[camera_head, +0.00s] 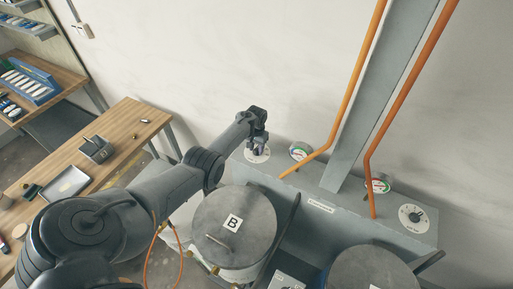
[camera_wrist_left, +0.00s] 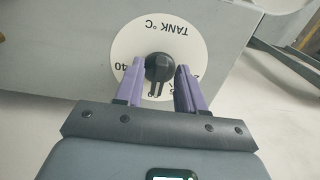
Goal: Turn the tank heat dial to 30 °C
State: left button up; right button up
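The tank heat dial (camera_wrist_left: 128,47) is a white disc marked "TANK °C" with a black knob (camera_wrist_left: 159,68), seen upside down in the left wrist view. The knob's narrow end points down in the picture, by a partly covered number ending in 0; "40" is to its left. In the head view the dial (camera_head: 257,156) is partly hidden by my left gripper (camera_head: 258,151). In the left wrist view the gripper's purple fingers (camera_wrist_left: 159,82) stand open on either side of the knob, very close to it; I cannot make out contact. My right gripper is not in view.
The dial sits on a grey tank housing (camera_head: 318,237) with gauges (camera_head: 300,151) and another dial (camera_head: 412,216) at the right. Orange pipes (camera_head: 352,102) and a grey post (camera_head: 378,93) rise behind. A round lid marked B (camera_head: 254,207) lies in front; wooden benches (camera_head: 122,120) stand left.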

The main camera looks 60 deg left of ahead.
aim_at(256, 149)
pick_arm(q)
jog(key=shift+r, duration=0.15)
jog(key=shift+r, duration=0.25)
notch_tip(256, 149, up, 10)
jog(key=p, duration=0.1)
jog(key=shift+p, duration=0.35)
jog(key=shift+s+f, duration=0.1)
dwell(0.3)
